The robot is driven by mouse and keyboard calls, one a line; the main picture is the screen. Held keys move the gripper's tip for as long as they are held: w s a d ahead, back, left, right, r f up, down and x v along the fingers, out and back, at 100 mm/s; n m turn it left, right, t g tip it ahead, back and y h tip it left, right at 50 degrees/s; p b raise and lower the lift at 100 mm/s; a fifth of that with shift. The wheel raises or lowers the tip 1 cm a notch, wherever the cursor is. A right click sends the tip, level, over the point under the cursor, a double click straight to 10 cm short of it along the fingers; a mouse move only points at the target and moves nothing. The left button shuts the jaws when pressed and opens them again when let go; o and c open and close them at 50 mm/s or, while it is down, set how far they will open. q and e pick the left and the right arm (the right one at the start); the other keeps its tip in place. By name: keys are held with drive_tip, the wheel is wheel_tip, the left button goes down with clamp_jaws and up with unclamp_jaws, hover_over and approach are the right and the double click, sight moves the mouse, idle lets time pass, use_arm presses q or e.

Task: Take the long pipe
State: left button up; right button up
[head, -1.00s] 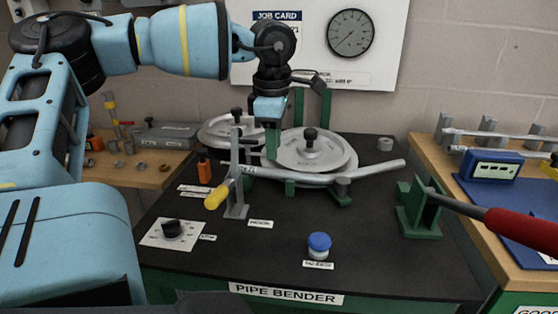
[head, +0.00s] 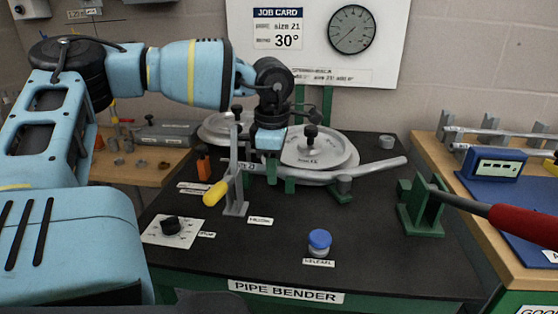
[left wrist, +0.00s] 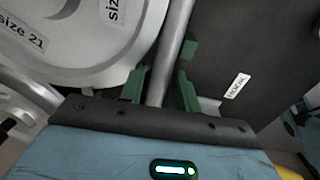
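A long grey pipe (head: 378,168) lies across the front of the pipe bender, beside the round size 21 former (head: 318,153). Its right end sticks out past the former. My left gripper (head: 271,172) points down over the pipe's left part, in front of the former. In the left wrist view my gripper's green fingers (left wrist: 160,88) stand on either side of the pipe (left wrist: 173,45), with small gaps showing, so it looks open around the pipe. The gripper body hides part of the pipe in the head view. My right gripper is not in view.
A green bracket (head: 424,208) and a red-handled bar (head: 520,226) are at the right. A blue button (head: 319,240) and a black knob (head: 170,226) sit at the front.

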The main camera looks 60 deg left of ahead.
use_arm(q)
clamp_jaws()
drive_tip(key=shift+r, duration=0.1)
wheel_tip(320, 180, up, 10)
drive_tip(key=p, duration=0.1)
idle(0.4)
